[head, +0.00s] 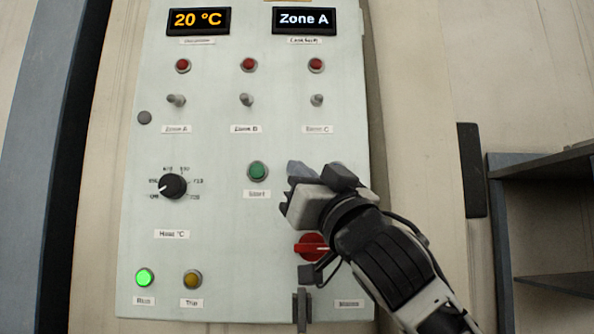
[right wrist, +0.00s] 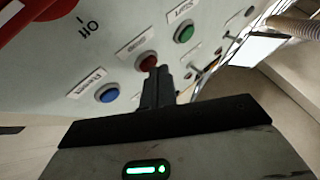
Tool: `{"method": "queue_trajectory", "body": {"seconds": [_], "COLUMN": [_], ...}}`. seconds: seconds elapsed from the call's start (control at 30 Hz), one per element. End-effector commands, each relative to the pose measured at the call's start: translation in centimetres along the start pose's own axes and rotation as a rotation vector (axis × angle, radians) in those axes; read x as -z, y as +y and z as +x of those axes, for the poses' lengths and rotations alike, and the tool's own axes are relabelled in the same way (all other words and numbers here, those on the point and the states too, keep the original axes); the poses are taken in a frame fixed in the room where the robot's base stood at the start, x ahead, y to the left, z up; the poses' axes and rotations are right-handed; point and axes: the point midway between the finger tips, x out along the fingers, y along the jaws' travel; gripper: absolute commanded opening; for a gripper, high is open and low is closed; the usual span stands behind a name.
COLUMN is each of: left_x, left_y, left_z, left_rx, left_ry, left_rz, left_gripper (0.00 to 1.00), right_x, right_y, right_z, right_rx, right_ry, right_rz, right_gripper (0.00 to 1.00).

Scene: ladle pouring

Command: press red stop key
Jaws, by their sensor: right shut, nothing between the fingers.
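The red stop key (right wrist: 147,61) shows in the right wrist view, a round red button in a grey ring between a green and a blue button. In the head view my right gripper hides that spot. My right gripper (head: 298,172) is in front of the pale control panel (head: 215,235), just right of the green start button (head: 258,171). Its fingers (right wrist: 160,72) are shut and empty, with the tips at the lower right edge of the red key in the right wrist view. I cannot tell whether they touch it. My left gripper is not in view.
A blue button (right wrist: 107,93) lies beside the red key. A red rotary switch (head: 310,247) sits below my right gripper. A black dial (head: 173,186), a lit green button (head: 145,277) and a yellow button (head: 192,280) are further left. Shelves (head: 540,225) stand at right.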

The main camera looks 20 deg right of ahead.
Motion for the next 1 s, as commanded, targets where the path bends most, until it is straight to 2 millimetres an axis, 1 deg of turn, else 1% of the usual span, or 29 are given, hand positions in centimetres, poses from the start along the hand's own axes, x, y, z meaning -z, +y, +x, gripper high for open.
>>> {"method": "queue_trajectory", "body": {"seconds": [0.67, 1.0], "left_x": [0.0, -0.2], "left_y": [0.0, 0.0], "left_z": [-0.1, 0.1], "left_rx": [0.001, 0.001], "left_ry": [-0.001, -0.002], "left_rz": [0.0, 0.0], "left_gripper": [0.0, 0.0], "right_x": [-0.3, 0.3], "right_y": [0.3, -0.5], "right_z": [0.3, -0.7], "right_rx": [-0.002, 0.0], "right_ry": [-0.003, -0.001], "right_rz": [0.001, 0.0], "right_gripper": [0.0, 0.0]}}
